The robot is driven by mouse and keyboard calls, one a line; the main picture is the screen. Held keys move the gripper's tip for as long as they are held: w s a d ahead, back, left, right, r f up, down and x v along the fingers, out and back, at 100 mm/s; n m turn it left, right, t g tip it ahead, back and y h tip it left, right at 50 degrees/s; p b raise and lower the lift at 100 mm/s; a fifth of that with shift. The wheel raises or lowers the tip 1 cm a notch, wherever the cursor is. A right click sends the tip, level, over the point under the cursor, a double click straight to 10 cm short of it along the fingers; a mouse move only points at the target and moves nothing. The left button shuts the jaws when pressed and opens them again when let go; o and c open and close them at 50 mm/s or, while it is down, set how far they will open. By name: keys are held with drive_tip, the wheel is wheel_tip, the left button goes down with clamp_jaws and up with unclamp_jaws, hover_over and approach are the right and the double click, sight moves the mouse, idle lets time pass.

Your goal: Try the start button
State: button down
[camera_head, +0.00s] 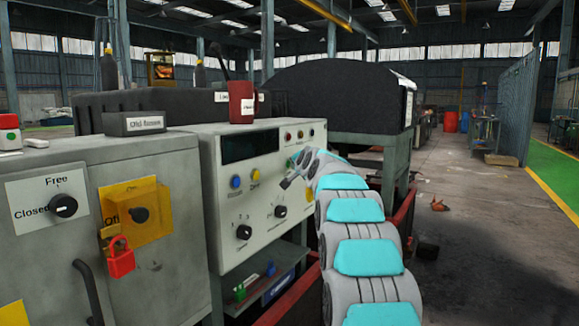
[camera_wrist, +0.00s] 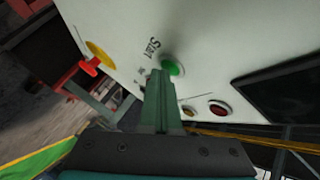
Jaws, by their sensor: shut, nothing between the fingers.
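The green start button (camera_wrist: 174,67) is on the pale panel in the wrist view, beside lettering that reads like "Start" turned over. My gripper (camera_wrist: 160,76) is shut and empty. Its fingertips overlap the edge of the green button in that view; I cannot tell whether they touch it. In the head view my gripper (camera_head: 286,183) is close to the right part of the control panel (camera_head: 215,235), where the arm and wrist hide much of the panel, and I cannot make out the green button clearly.
A red emergency knob on a yellow disc (camera_wrist: 98,52) is left of the button. A red lamp (camera_wrist: 219,108) and a dark display (camera_wrist: 287,84) are to its right. The head view shows a blue button (camera_head: 236,182), a yellow button (camera_head: 255,175), knobs (camera_head: 244,232) and a red padlock (camera_head: 120,262).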

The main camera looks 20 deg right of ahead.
drive_tip(key=shift+s+d+f+b, duration=0.1)
drive_tip(key=shift+s+d+b, duration=0.25)
drive_tip(key=shift+s+b, duration=0.2)
drive_tip(key=s+d+b, duration=0.1)
drive_tip(key=s, duration=0.1)
drive_tip(key=s+d+b, duration=0.2)
drive_tip(key=shift+d, duration=0.1)
idle(0.4)
idle(0.6)
